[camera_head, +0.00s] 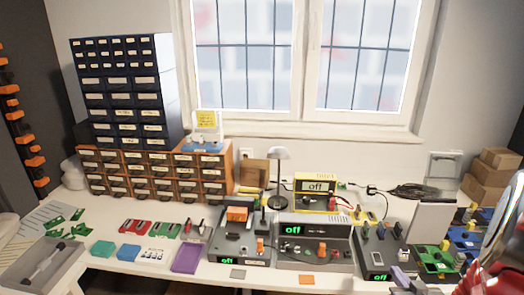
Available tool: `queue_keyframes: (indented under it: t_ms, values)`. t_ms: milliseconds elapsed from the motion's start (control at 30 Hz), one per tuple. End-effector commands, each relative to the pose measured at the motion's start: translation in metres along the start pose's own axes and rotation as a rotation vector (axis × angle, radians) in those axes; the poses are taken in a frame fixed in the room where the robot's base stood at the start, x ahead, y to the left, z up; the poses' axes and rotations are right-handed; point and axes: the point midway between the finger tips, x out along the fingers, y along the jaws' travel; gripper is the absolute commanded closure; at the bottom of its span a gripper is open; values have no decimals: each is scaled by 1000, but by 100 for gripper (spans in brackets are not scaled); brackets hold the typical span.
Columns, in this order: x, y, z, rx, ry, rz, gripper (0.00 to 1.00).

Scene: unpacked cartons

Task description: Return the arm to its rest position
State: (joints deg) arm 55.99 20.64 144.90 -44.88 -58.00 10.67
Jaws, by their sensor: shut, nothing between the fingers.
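Part of my arm (505,225), a shiny silver and dark red piece, shows close to the camera at the right edge of the view. It is cut off by the frame. I cannot make out the fingers of my gripper, and nothing is seen held. The arm piece overlaps the view of the right end of the white workbench (190,283).
Devices with green "off" displays (292,230) line the bench front. Blue (465,238) and green (436,262) boxes stand near my arm. Cardboard boxes (490,175) are behind. Drawer cabinets (122,90) stand left, a grey tray (40,268) front left. A lamp (278,175) stands mid-bench.

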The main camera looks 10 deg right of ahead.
Motion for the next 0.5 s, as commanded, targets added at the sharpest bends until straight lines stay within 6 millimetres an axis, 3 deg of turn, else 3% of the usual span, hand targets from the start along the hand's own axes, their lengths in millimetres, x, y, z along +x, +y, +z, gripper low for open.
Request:
queue_keyframes:
  t_ms: [167, 400, 500]
  values:
    - [-1, 6, 20, -7, -80, 24, 100]
    - [-16, 32, 80, 15, -334, 131, 100]
    - [-28, 42, 95, 26, -434, 181, 100]
